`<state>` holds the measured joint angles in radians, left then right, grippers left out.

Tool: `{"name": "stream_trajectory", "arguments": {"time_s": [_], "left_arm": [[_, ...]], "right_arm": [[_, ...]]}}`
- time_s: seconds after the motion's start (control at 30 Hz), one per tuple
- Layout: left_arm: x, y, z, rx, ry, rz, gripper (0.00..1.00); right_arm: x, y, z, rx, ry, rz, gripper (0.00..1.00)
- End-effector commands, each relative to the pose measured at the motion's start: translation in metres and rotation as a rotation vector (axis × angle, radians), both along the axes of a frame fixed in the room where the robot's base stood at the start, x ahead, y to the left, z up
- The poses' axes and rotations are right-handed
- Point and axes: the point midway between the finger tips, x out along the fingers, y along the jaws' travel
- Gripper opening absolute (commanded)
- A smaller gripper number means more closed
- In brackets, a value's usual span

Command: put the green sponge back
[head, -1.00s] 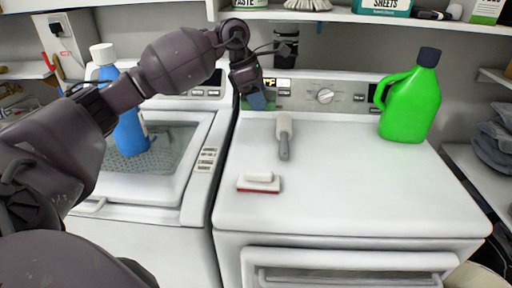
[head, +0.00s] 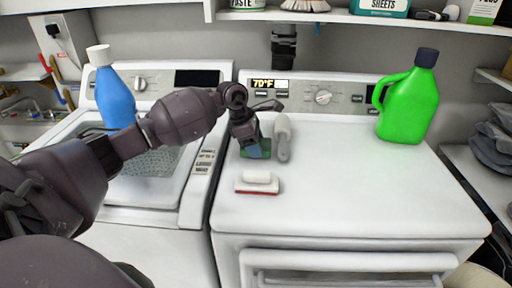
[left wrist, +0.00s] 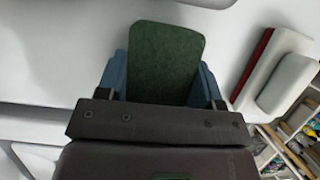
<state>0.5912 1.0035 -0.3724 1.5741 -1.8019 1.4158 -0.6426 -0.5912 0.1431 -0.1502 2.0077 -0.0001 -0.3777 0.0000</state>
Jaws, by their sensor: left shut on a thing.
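The green sponge (left wrist: 166,62) is between the blue fingers of my left gripper (left wrist: 163,80) in the left wrist view. In the head view my left gripper (head: 253,150) is shut on it, and only a little of the sponge (head: 263,147) shows. It is over the left part of the right machine's white top, close to the surface; I cannot tell whether it touches. A white brush with a grey handle (head: 283,138) is just to the right of the gripper. My right gripper is in neither view.
A white and red scrubber (head: 257,182) lies in front of the gripper; it also shows in the left wrist view (left wrist: 280,72). A green jug (head: 409,102) stands at the back right, a blue bottle (head: 114,95) on the left machine. The right machine's top (head: 350,190) is clear in front.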

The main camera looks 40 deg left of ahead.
Motion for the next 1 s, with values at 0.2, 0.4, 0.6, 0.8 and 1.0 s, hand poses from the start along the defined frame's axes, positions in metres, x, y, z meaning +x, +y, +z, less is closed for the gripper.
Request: {"name": "stream_trajectory", "arguments": {"time_s": [0.2, 0.4, 0.6, 0.8, 1.0], "left_arm": [[0.0001, -0.0002, -0.0100, 0.001, -0.001, -0.001, 0.41], [-0.0001, -0.0001, -0.0119, 0.001, 0.001, 0.000, 0.41], [-0.0001, -0.0002, -0.0133, 0.000, 0.000, 0.000, 0.77], [-0.0002, -0.0004, -0.0133, 0.000, 0.000, 0.000, 0.86], [-0.0001, -0.0004, -0.0072, 0.000, -0.002, -0.001, 0.86]], "right_arm": [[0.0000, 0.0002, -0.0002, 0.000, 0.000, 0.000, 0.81], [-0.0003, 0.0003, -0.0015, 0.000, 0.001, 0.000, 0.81], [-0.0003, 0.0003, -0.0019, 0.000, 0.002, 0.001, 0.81], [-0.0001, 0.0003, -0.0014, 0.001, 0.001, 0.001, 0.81], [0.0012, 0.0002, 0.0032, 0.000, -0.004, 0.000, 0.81]]}}
